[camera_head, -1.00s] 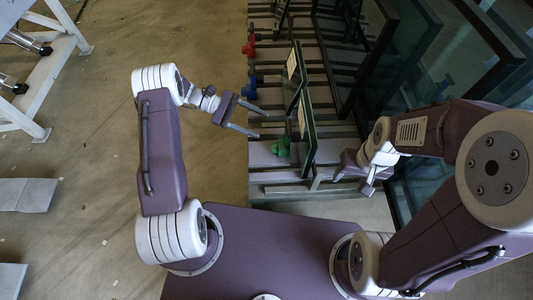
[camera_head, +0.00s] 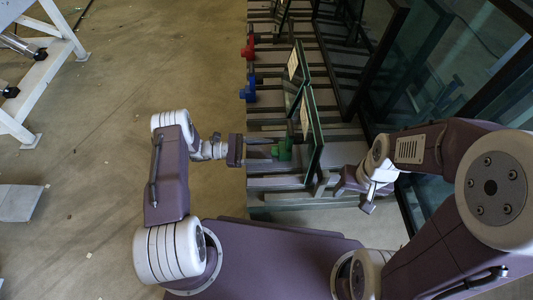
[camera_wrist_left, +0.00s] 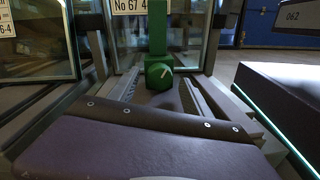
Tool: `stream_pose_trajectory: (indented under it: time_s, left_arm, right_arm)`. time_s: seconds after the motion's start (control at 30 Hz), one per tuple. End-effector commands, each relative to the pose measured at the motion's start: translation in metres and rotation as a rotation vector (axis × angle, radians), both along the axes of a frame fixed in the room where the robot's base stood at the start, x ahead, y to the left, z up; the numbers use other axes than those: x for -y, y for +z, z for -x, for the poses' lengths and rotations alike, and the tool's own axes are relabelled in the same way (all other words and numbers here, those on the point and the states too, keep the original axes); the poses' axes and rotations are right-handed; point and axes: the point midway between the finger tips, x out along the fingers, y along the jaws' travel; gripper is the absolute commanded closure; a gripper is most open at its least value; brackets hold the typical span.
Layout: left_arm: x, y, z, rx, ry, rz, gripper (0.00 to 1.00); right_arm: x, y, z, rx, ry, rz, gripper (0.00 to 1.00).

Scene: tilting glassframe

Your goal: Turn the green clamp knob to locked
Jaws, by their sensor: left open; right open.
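The green clamp knob (camera_head: 285,149) sits at the foot of a glass pane (camera_head: 314,128) in the rack. In the left wrist view the knob (camera_wrist_left: 159,74) is a green block with a pale slanted line on its face, in front of a green upright. My left gripper (camera_head: 266,148) is open and points right at the knob, with its fingertips close to it. I cannot tell whether they touch it. My right gripper (camera_head: 330,184) is open, beyond the pane on its right side, and partly hidden.
A blue knob (camera_head: 249,88) and a red knob (camera_head: 248,48) sit farther along the rack's left edge. Large dark-framed panes (camera_head: 385,60) stand at the right. A white metal frame (camera_head: 40,80) stands at the upper left.

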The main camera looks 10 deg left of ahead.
Motion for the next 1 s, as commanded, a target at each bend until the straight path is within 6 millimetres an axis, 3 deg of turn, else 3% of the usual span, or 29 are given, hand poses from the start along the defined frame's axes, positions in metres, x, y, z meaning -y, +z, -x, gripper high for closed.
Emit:
stream_pose_trajectory:
  time_s: [0.33,0.53,1.0]
  left_arm:
    - [0.007,0.001,-0.001,0.000,0.000,0.000,0.45]
    - [0.007,0.001,-0.001,0.000,0.000,0.000,1.00]
    - [0.007,0.001,0.000,0.247,-0.001,-0.049,1.00]
  right_arm:
    - [0.000,-0.003,0.000,0.000,0.000,0.000,0.42]
    - [0.000,-0.003,0.000,0.000,0.000,0.000,0.42]
    - [0.000,0.011,0.000,0.000,0.000,0.000,0.42]
